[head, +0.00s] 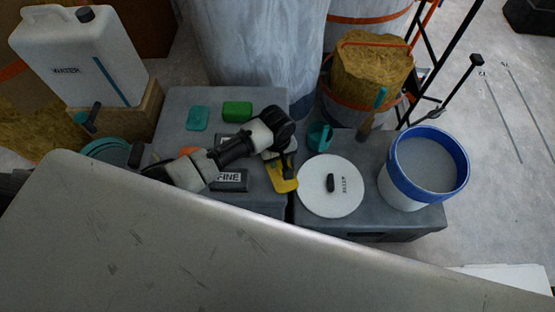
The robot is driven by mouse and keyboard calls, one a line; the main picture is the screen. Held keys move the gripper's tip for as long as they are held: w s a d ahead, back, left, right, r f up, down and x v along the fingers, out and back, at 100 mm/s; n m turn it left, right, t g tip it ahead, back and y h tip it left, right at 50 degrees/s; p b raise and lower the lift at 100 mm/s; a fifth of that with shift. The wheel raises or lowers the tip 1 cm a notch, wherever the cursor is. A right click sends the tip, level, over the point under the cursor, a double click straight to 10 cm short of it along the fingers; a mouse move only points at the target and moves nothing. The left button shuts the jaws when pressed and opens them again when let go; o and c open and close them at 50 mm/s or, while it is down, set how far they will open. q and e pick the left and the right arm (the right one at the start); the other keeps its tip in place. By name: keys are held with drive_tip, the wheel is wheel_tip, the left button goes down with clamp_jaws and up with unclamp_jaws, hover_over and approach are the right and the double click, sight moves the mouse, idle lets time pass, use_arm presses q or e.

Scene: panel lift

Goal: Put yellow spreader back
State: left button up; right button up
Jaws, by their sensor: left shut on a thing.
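The yellow spreader (282,182) is at the right end of the left grey case (178,108), near the gap between the two cases. My left gripper (288,169) comes down over it from the upper left and is shut on it. The gripper hides part of its upper end. I cannot tell whether the spreader touches the case top or is held just above it. My right gripper is not in view.
A large scuffed grey panel (190,245) fills the foreground. The right case bears a white lid (320,200), a teal cup (319,136) and a blue-rimmed bucket (428,165). Green (237,111) and teal (199,118) blocks and a "FINE" block (230,180) are on the left case.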

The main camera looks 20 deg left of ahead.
use_arm(q)
drive_tip(key=shift+f, duration=0.35)
drive_tip(key=shift+f, duration=0.1)
drive_tip(key=o, duration=0.9)
wheel_tip(320, 180, up, 12)
drive_tip(key=p, duration=0.2)
drive_tip(key=shift+w, duration=0.25)
drive_tip(key=shift+a, duration=0.1)
